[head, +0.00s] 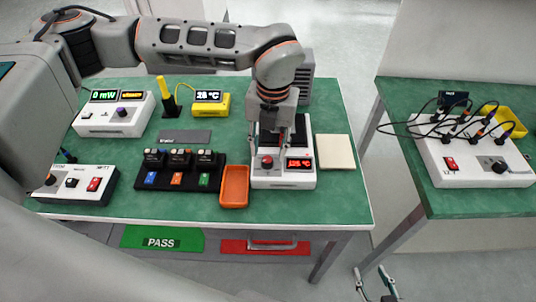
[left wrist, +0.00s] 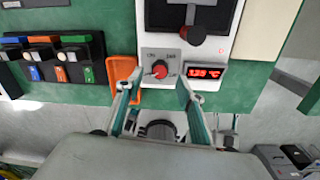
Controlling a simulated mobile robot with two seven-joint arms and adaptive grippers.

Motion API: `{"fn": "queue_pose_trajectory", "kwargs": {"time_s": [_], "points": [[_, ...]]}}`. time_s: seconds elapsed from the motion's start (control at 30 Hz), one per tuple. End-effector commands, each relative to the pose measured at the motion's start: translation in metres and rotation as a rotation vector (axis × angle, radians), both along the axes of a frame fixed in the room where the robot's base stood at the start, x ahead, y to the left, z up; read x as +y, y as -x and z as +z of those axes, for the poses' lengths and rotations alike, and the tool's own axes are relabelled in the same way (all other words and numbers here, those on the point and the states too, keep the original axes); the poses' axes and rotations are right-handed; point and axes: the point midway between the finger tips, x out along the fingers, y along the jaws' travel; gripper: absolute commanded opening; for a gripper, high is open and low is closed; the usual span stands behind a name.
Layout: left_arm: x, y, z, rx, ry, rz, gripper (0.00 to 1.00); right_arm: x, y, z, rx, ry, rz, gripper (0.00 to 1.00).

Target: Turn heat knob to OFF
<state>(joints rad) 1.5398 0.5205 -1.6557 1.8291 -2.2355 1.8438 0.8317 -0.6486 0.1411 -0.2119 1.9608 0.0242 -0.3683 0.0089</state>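The heat knob (head: 267,162) is red, on the front of a white hot-plate unit (head: 296,182) with a red display reading about 125 °C. In the left wrist view the knob (left wrist: 160,69) sits on a grey plate with small labels I cannot read surely; its pointer direction is unclear. My left gripper (head: 283,138) is over the unit. In the left wrist view its fingers (left wrist: 160,82) are apart, with the knob appearing between their tips; contact cannot be told. My right gripper (head: 372,272) is at the bottom of the head view, off the table, fingers apart and empty.
An orange tray (head: 235,184) stands left of the unit, beside a black rack (head: 180,182) of modules. A beige pad (head: 336,151) lies right of it. Two white control boxes (head: 115,113) (head: 73,184) stand at left. A second table (head: 478,200) is at right, across a gap.

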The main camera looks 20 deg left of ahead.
Motion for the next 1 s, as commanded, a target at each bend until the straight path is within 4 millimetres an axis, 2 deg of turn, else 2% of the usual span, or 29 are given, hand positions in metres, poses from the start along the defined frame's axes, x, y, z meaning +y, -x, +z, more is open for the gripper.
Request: {"fn": "queue_pose_trajectory", "kwargs": {"time_s": [0.03,0.2,0.4,0.6,1.0], "points": [[-0.001,-0.002,0.012,-0.006,0.0,0.0,0.38,0.0,0.0,0.0,-0.001,-0.001,0.0,0.4],[-0.002,-0.001,0.047,-0.004,0.001,-0.001,0.38,0.001,0.0,0.001,-0.002,-0.001,0.0,0.4],[-0.004,-0.001,0.074,-0.002,0.0,0.0,0.38,0.001,0.0,0.001,-0.001,-0.002,-0.001,0.4],[-0.004,0.0,0.083,0.0,0.0,-0.001,0.38,0.001,0.0,0.001,-0.001,-0.002,-0.001,0.4],[-0.004,0.0,0.083,0.0,0.0,-0.001,0.38,0.001,0.0,0.001,-0.002,-0.004,-0.001,0.4]]}}
